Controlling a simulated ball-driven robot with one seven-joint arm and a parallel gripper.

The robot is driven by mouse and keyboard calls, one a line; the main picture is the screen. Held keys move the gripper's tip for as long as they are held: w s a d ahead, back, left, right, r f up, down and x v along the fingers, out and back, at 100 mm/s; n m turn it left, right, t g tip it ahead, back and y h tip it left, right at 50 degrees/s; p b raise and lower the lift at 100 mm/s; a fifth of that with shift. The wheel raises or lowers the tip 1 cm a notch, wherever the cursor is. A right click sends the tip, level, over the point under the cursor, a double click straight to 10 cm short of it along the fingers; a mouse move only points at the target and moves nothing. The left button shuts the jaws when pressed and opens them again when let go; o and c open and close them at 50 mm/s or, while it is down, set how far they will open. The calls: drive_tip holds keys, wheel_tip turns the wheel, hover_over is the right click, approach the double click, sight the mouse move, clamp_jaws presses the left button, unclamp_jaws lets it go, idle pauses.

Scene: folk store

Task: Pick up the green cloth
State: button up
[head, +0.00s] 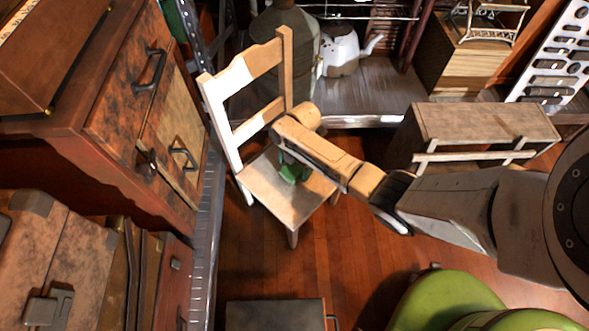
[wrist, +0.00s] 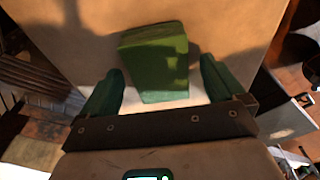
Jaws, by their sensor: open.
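The green cloth (wrist: 155,55) looks like a small folded block and lies on the pale wooden seat of a chair (head: 262,188). My gripper (wrist: 161,72) is open and empty, with one green finger on each side of the cloth's near part in the wrist view. A gap shows between each finger and the cloth. In the head view my arm reaches in from the right, and my gripper (head: 284,160) points down over the seat. Green shows beneath it, where the cloth (head: 294,174) and my fingers are hard to tell apart.
The chair's white and wood backrest (head: 236,128) rises left of my gripper. A wooden cabinet (head: 120,110) stands at left, a wooden crate (head: 480,125) at right. Green rounded seats (head: 445,300) are at the lower right. Open floor (head: 330,245) lies in front of the chair.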

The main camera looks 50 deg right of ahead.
drive_tip(key=shift+c, duration=0.4)
drive_tip(key=c, duration=1.1)
